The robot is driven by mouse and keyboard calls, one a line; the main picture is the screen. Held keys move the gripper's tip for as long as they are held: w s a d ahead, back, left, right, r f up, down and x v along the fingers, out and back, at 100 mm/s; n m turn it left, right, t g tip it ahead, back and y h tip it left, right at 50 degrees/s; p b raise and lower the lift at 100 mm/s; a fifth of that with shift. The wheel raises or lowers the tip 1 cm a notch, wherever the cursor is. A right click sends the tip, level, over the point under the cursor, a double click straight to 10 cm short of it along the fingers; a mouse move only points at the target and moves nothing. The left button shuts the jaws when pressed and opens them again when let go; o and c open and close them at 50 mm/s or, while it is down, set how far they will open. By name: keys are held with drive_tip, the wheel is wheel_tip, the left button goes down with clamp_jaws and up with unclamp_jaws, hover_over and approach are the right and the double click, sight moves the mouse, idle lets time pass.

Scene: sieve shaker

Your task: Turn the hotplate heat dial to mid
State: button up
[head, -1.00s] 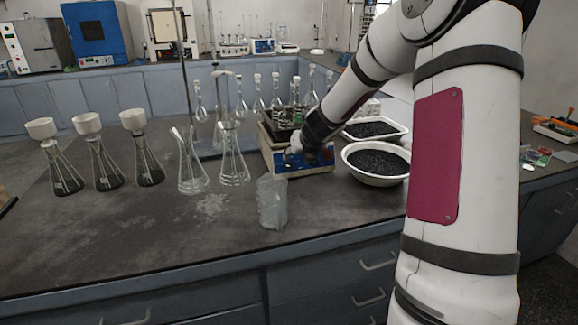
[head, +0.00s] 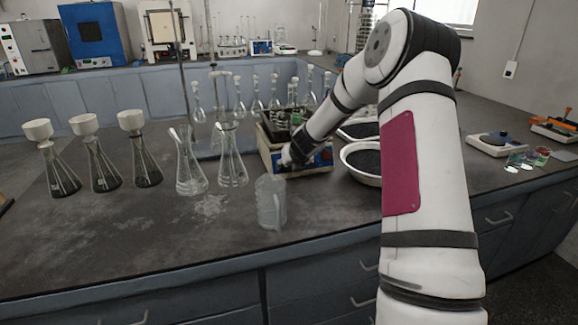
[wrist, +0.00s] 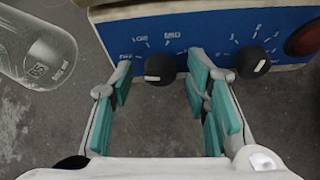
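The hotplate (head: 320,166) is a box with a blue front panel (wrist: 205,32) on the bench. In the wrist view, the panel has two black knobs. My gripper (wrist: 160,68) is open, with teal pads either side of the left dial. I see gaps on both sides, no clear contact. In the head view, my gripper (head: 288,160) is at the panel's left part.
A clear glass vessel (wrist: 38,52) lies left of my gripper in the wrist view; a clear beaker (head: 271,203) stands before the hotplate. Flasks (head: 190,165) stand left. A white bowl of dark grains (head: 358,162) is right. A red round part (wrist: 303,38) is right of the dials.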

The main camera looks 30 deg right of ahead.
clamp_jaws()
drive_tip(key=shift+d+f+m+b, duration=0.1)
drive_tip(key=shift+m+b, duration=0.2)
drive_tip(key=shift+b, duration=0.25)
drive_tip(key=m+y+b, duration=0.1)
drive_tip(key=m+b, duration=0.1)
drive_tip(key=b, duration=0.1)
drive_tip(key=shift+d+f+t+b, duration=0.1)
drive_tip(key=shift+t+b, duration=0.2)
drive_tip(key=shift+t, duration=0.1)
drive_tip(key=m+y+b, duration=0.1)
drive_tip(key=m+b, duration=0.1)
drive_tip(key=shift+s+m+t+y, duration=0.1)
drive_tip(key=shift+m+t+y, duration=0.2)
drive_tip(key=shift+m+t, duration=0.1)
drive_tip(key=m+t, duration=0.1)
drive_tip(key=m, duration=0.1)
drive_tip(key=m+y+b, duration=0.1)
drive_tip(key=m, duration=0.2)
drive_tip(key=shift+s+d+f+t, duration=0.1)
drive_tip(key=shift+s+d+t, duration=0.05)
drive_tip(key=shift+t, duration=0.25)
drive_tip(key=m+t, duration=0.1)
drive_tip(key=m, duration=0.2)
drive_tip(key=m+t, duration=0.1)
drive_tip(key=m, duration=0.2)
drive_tip(key=shift+f+t+y, duration=0.15)
drive_tip(key=shift+t+y, duration=0.15)
drive_tip(key=shift+y, duration=0.1)
drive_tip(key=shift+m, duration=0.3)
